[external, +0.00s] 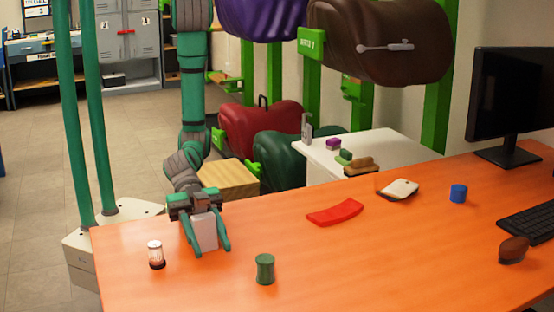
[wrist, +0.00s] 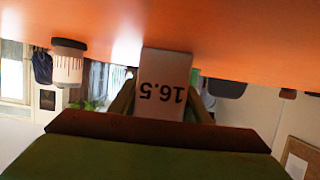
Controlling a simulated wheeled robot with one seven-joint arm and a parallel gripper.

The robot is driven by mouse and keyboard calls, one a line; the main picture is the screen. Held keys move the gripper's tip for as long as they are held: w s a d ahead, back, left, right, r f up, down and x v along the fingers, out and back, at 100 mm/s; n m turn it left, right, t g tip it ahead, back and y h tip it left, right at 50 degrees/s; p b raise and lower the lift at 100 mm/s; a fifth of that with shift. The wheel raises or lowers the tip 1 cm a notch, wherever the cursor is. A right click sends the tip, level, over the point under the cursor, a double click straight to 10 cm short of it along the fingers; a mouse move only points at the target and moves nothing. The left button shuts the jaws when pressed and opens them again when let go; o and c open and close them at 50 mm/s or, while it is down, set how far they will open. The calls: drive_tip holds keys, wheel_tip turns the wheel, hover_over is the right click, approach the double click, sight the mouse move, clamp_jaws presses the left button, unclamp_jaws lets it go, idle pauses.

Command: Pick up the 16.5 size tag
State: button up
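The 16.5 size tag is a pale upright plate (external: 204,232) at the left part of the orange desk. In the wrist view the tag (wrist: 163,80) shows its "16.5" upside down. My gripper (external: 208,248) is low over the desk, with its green fingers spread, one on each side of the tag. In the wrist view the fingers (wrist: 163,106) lie close to the tag's two side edges and are partly hidden by it. I cannot tell whether they press on it, or whether its lower edge touches the desk.
A small white-topped jar (external: 156,255) stands left of my gripper, and a green cylinder (external: 265,269) stands to its right. A red curved piece (external: 335,212), a blue cylinder (external: 458,193) and a keyboard (external: 530,225) lie farther right. The desk (external: 390,265) is clear at the front middle.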

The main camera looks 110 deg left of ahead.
drive_tip(key=shift+c, duration=1.3)
